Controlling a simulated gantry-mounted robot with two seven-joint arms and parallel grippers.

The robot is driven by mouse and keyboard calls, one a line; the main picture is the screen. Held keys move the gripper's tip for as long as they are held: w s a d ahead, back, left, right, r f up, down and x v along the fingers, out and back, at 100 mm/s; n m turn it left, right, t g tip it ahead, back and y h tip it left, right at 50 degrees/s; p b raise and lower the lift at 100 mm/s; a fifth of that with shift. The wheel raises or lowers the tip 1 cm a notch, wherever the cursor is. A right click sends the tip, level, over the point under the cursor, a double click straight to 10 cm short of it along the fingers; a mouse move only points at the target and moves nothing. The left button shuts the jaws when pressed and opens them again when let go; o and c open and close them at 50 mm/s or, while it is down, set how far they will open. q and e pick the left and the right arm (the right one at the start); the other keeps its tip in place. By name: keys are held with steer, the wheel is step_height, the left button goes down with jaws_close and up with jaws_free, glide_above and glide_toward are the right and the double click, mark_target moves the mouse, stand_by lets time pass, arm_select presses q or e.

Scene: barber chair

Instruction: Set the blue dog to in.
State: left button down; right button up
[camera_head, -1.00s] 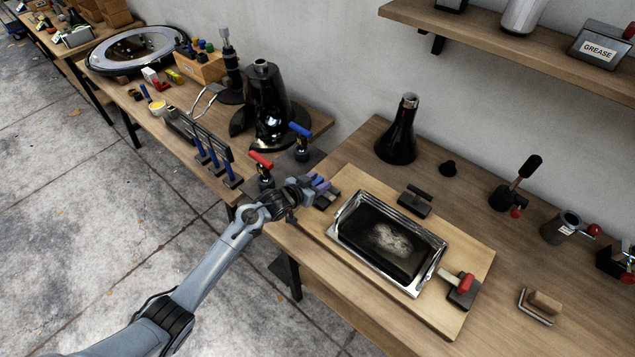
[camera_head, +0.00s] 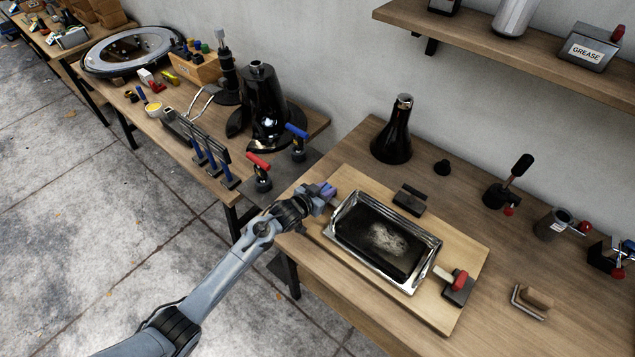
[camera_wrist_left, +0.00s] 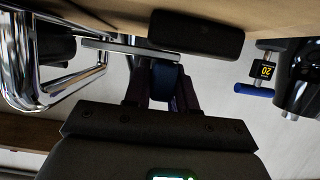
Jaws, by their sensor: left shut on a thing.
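The blue dog (camera_wrist_left: 165,80) shows in the left wrist view as a blue grip between my purple-tinted fingers. A dark block (camera_wrist_left: 196,32) and a flat grey bar (camera_wrist_left: 130,48) lie just beyond it. The bar reaches toward the chrome frame (camera_wrist_left: 30,70); I cannot tell whether they touch. My left gripper (camera_head: 327,190) is shut on the blue grip at the left end of the chrome-framed tray (camera_head: 436,262), and in the head view it mostly hides the dog. My right gripper is not in view.
A red-handled dog (camera_head: 459,283) stands at the tray's right end and a black block (camera_head: 409,200) behind it. T-handled tools, red (camera_head: 258,161) and blue (camera_head: 296,131), stand left of my gripper. A black cone (camera_head: 392,135) stands behind.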

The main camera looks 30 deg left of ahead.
arm_select(q)
steer(key=shift+d, duration=0.2)
steer(key=c, duration=1.2)
jaws_free()
steer(key=shift+o, duration=1)
steer(key=shift+s+d, duration=0.1)
steer(key=shift+d, duration=0.05)
steer(key=p+v, duration=0.1)
steer(key=v, duration=0.9)
steer(key=shift+s+r, duration=0.1)
steer(key=shift+s, duration=0.25)
